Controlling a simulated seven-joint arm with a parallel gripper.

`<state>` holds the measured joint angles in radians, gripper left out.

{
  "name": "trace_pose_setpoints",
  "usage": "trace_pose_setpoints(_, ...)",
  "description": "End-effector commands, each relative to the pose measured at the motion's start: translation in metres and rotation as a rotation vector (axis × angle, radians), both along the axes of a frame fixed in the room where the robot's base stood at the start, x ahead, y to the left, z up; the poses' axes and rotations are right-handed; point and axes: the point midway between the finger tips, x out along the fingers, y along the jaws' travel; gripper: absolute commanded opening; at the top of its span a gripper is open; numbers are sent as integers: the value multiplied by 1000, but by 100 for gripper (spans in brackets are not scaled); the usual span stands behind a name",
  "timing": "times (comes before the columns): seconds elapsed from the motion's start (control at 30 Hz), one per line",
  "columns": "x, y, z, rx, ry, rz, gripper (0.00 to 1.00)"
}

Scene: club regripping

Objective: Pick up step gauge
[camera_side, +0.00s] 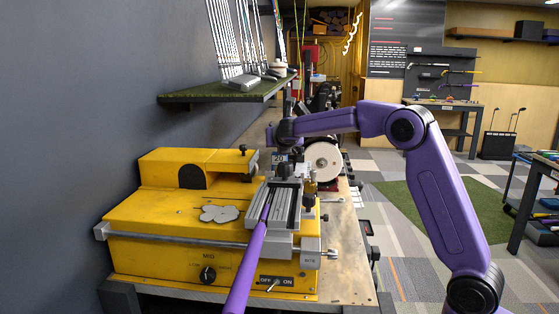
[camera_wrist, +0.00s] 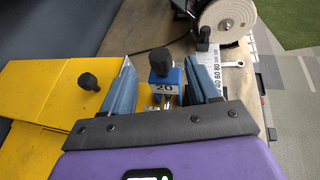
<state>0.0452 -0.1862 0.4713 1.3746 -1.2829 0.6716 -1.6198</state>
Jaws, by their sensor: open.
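A blue block marked "20" with a black knob on top, seemingly the step gauge (camera_wrist: 165,84), stands between my fingers in the wrist view. My gripper (camera_wrist: 161,68) is open, with one blue-grey finger on each side of the block. Gaps show between the fingers and the block, wider on the left. The block's lower part is partly hidden by the dark bar of my gripper.
A yellow machine (camera_side: 150,215) with a grey slide and purple shaft (camera_side: 252,250) stands in front. A white wheel (camera_side: 323,161) is just right of the block. A white scale (camera_wrist: 222,59) and a small wrench (camera_wrist: 232,64) lie nearby. A shelf (camera_side: 230,92) with clubs hangs at left.

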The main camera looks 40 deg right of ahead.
Motion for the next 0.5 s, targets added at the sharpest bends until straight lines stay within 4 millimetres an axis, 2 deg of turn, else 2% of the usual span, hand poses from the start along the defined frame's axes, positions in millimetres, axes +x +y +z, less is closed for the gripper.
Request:
trace_pose_setpoints(0.3, 29, -20, -17, 1, -1, -3, 60)
trace_pose_setpoints(0.5, 39, -26, -21, 0, 0, 0, 60)
